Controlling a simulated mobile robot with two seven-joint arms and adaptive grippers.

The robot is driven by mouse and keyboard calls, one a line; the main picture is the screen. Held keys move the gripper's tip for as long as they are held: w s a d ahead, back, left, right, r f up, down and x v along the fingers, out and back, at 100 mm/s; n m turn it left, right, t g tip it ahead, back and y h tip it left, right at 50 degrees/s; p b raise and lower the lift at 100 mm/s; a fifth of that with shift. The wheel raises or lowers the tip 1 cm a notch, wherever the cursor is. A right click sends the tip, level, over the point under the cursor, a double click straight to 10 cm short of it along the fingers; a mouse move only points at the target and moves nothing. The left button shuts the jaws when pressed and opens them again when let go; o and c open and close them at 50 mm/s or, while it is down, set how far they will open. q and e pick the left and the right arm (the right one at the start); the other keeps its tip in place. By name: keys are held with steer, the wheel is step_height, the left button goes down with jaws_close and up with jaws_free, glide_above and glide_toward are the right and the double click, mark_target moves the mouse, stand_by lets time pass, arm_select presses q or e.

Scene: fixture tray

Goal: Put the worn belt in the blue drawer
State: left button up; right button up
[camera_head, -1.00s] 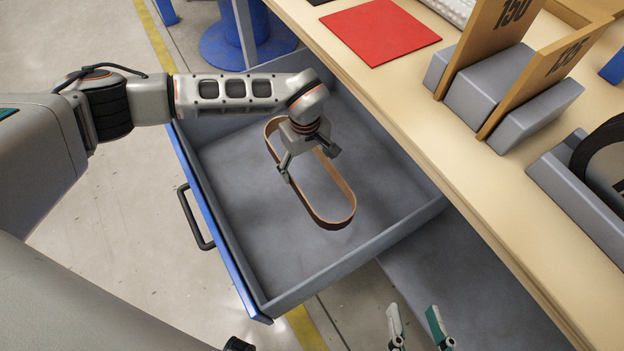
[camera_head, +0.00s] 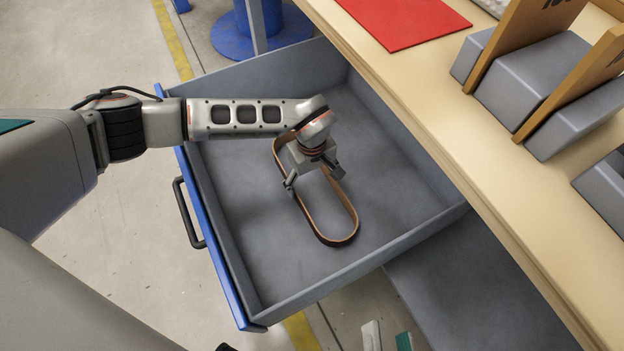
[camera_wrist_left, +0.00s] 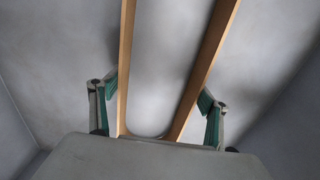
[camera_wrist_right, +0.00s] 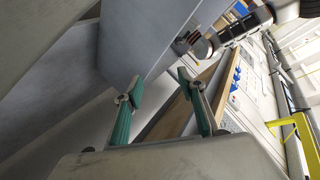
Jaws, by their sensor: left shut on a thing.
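The worn belt (camera_head: 333,238), a long brown loop, is inside the open blue drawer (camera_head: 222,262), at or just above its grey floor; I cannot tell whether it touches. My left gripper (camera_head: 314,184) is over the middle of the drawer and shut on the belt. In the left wrist view the belt's two strands (camera_wrist_left: 122,70) run between the green finger pads (camera_wrist_left: 160,108). My right gripper (camera_head: 388,338) is at the bottom edge of the head view, outside the drawer. In the right wrist view its fingers (camera_wrist_right: 162,106) are apart and empty.
A wooden worktop (camera_head: 440,105) overhangs the drawer's right side, with a red mat (camera_head: 403,18) and grey blocks (camera_head: 530,80) between wooden dividers. The drawer's black handle (camera_head: 187,213) faces left. A blue round base (camera_head: 262,30) stands behind. Floor at left is clear.

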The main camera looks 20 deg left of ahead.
mark_target(312, 189)
arm_select(q)
steer(key=o, duration=1.3)
steer(key=shift+f, duration=0.1)
steer(key=shift+r, duration=0.45)
step_height(312, 189, up, 11)
steer(key=p, duration=0.4)
steer(key=shift+r+p, duration=0.15)
steer(key=shift+p, duration=0.2)
arm_select(e)
steer(key=w+d+r+n+h, duration=0.1)
steer(key=w+d+n, duration=0.1)
steer(key=d+n, duration=0.3)
steer(key=shift+d, duration=0.3)
steer(key=shift+r, duration=0.15)
